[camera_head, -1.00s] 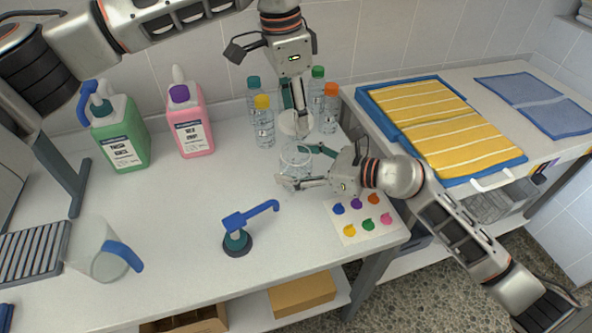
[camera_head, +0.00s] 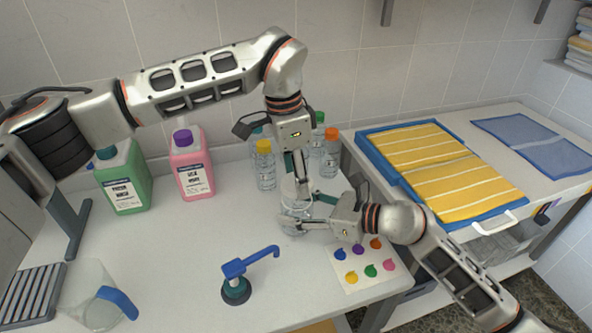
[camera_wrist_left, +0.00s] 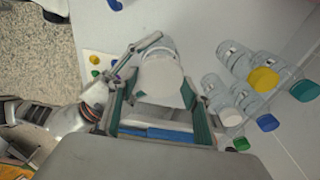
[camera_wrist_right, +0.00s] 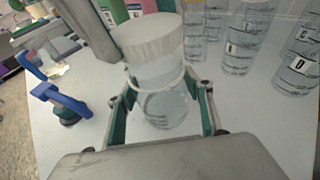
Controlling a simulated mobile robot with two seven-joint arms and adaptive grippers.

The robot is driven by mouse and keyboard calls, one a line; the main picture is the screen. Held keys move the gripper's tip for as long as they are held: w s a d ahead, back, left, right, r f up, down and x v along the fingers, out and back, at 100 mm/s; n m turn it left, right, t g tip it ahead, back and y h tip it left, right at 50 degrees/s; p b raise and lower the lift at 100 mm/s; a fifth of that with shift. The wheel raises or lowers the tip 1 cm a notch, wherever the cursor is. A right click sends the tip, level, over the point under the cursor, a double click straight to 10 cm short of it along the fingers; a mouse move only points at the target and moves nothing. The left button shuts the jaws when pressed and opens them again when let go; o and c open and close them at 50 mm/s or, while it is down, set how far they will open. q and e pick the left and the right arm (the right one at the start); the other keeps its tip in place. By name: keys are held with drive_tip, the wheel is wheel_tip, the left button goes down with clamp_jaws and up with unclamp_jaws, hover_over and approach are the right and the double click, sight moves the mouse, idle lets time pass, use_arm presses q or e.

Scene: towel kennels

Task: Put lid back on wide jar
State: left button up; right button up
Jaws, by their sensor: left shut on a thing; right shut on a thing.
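The wide jar (camera_head: 296,208) is clear glass and stands upright on the white counter. My right gripper (camera_head: 294,225) is shut around its sides; the right wrist view shows the jar (camera_wrist_right: 165,108) between the fingers. My left gripper (camera_head: 298,188) points down from above, shut on the pale round lid (camera_head: 288,187). In the right wrist view the lid (camera_wrist_right: 150,36) is level, over the jar's mouth. The jar's rim shows below it, and I cannot tell whether they touch. In the left wrist view the lid (camera_wrist_left: 162,80) covers part of the jar (camera_wrist_left: 160,48).
Several capped clear bottles (camera_head: 265,165) stand close behind the jar. A card with coloured dots (camera_head: 365,266) lies to the right front, under my right arm. A blue pump (camera_head: 236,285) stands to the left front. Green (camera_head: 124,180) and pink (camera_head: 191,168) jugs stand at the back left.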

idle(0.4)
use_arm(q)
drive_tip(key=shift+f, duration=0.9)
drive_tip(key=shift+f, duration=0.55)
